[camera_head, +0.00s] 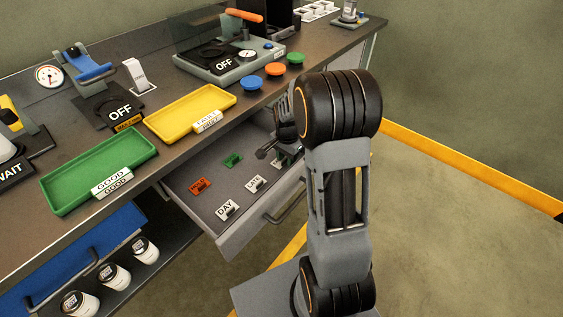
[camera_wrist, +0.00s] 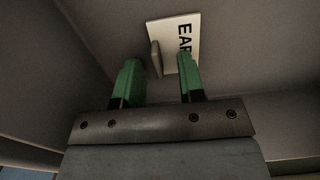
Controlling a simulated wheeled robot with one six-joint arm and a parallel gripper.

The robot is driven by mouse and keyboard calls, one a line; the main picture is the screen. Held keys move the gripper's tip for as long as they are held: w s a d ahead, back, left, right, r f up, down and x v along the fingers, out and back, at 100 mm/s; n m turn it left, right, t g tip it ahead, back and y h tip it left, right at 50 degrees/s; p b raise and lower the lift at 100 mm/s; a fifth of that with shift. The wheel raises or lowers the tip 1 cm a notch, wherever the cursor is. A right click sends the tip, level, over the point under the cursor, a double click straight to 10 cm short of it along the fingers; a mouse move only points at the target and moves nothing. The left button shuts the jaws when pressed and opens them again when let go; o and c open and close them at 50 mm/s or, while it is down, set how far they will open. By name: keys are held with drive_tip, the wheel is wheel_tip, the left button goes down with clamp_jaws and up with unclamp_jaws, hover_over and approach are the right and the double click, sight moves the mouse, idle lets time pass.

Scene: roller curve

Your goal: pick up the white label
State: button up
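A white label with black letters starting "EAR" (camera_wrist: 188,40) and an upright grey tab (camera_wrist: 155,60) lies in the open drawer (camera_head: 188,218). My gripper (camera_wrist: 157,66) is open, its two green fingers reaching toward the label with the tab between the fingertips. I cannot tell whether either finger touches it. In the head view my gripper (camera_head: 268,151) is low over the drawer's far end, partly hidden by my arm. Other white labels in the drawer are a "DAY" label (camera_head: 226,209) and another with unclear text (camera_head: 256,183).
A red label (camera_head: 200,186) and a green label (camera_head: 233,160) also lie in the drawer. The drawer walls stand close around my gripper. Green (camera_head: 62,203) and yellow (camera_head: 168,127) trays sit on the bench above. The floor at right is clear.

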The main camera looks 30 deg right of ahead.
clamp_jaws()
idle(0.3)
drive_tip(key=shift+r, duration=0.1)
